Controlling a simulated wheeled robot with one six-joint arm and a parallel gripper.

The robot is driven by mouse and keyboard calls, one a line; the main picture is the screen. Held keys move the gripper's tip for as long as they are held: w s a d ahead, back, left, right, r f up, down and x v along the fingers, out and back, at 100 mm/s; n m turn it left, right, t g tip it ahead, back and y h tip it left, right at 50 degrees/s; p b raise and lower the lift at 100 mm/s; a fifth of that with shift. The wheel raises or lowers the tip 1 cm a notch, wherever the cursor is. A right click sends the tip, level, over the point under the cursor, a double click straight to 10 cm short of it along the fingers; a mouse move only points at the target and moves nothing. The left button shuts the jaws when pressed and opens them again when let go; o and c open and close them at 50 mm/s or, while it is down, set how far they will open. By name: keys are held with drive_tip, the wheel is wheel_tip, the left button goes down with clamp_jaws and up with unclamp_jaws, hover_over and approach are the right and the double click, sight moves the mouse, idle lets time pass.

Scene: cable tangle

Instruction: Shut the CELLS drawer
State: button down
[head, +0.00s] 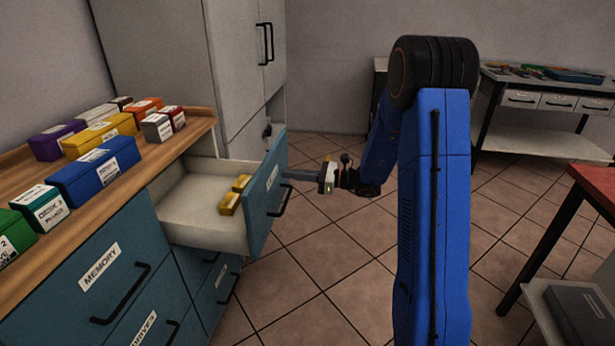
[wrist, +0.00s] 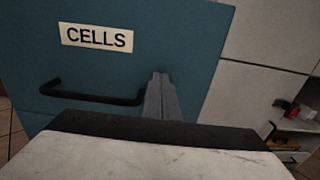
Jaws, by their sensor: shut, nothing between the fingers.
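The CELLS drawer (head: 205,225) stands pulled out of the teal cabinet in the head view, with yellow blocks (head: 232,197) inside. Its teal front (head: 266,190) faces right, towards my arm. In the wrist view the drawer front (wrist: 195,45) carries a white CELLS label (wrist: 97,38) and a black bar handle (wrist: 92,94). My gripper (head: 286,174) is shut and empty, its fingers pointing at the drawer front. In the wrist view the fingertips (wrist: 160,78) are just right of the handle. I cannot tell whether they touch the front.
The MEMORY drawer (head: 105,275) beside it is closed. Coloured boxes (head: 97,172) stand on the wooden worktop (head: 170,153). A tall grey cabinet (head: 190,60) is behind. The tiled floor (head: 330,275) between cabinet and arm is clear. A red-topped table (head: 594,185) is at right.

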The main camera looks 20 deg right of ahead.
drive_tip(key=x, duration=2.5)
drive_tip(key=shift+w+a, duration=0.3)
drive_tip(key=shift+a, duration=0.2)
drive_tip(key=shift+w+a+r, duration=0.1)
drive_tip(key=shift+a+r, duration=0.1)
